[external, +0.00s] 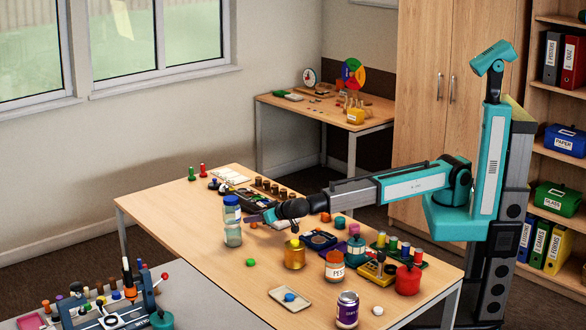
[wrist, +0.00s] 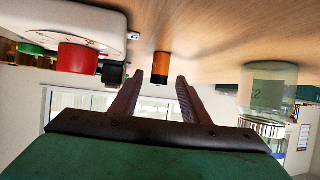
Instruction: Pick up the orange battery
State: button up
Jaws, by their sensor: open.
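The orange battery (wrist: 161,68), a small cylinder with an orange part and a black part, stands on the table in the wrist view, which is upside down. It sits between the lines of my two fingers, just past their tips. My gripper (wrist: 161,79) is open and nothing shows between its fingers. In the external view my gripper (external: 262,214) is low over the middle of the table, close to the blue-capped bottle. I cannot surely pick out the battery in that view.
The clear bottle (external: 233,224) stands beside my gripper; it also shows at right in the wrist view (wrist: 266,88). A white device with a red button (wrist: 77,58) is at left there. An amber jar (external: 294,255) and several other items crowd the table's right part.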

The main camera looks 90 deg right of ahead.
aim_at(247, 224)
jog(key=shift+p+x, duration=0.35)
jog(key=shift+x, duration=2.25)
jog(key=shift+s+d, duration=0.1)
jog(key=shift+c, duration=0.3)
grip_shut()
